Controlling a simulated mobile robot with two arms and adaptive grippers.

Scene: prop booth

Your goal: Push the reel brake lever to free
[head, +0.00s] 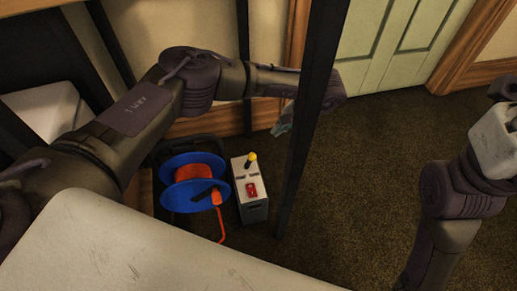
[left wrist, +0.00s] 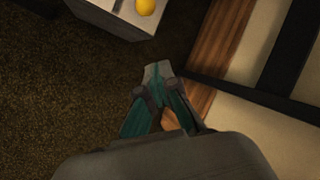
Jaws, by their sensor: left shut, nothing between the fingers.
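A grey box (head: 249,190) stands on the floor, with a lever ending in a yellow knob (head: 251,157) and a red switch on its top. Beside it on the left is a blue cable reel (head: 190,182) with orange cable. The left wrist view shows the yellow knob (left wrist: 145,6) and part of the grey box (left wrist: 112,14) at its top edge. My left gripper (head: 280,130), with teal fingers, is beyond and right of the knob, apart from it. Its fingertips meet with nothing between them in the left wrist view (left wrist: 158,72). My right gripper is out of view.
A black upright post (head: 310,120) stands just right of the box and crosses in front of my left arm. A pale tabletop (head: 150,250) fills the lower left. A wall with wooden skirting is behind the box. Open carpet (head: 370,160) lies to the right.

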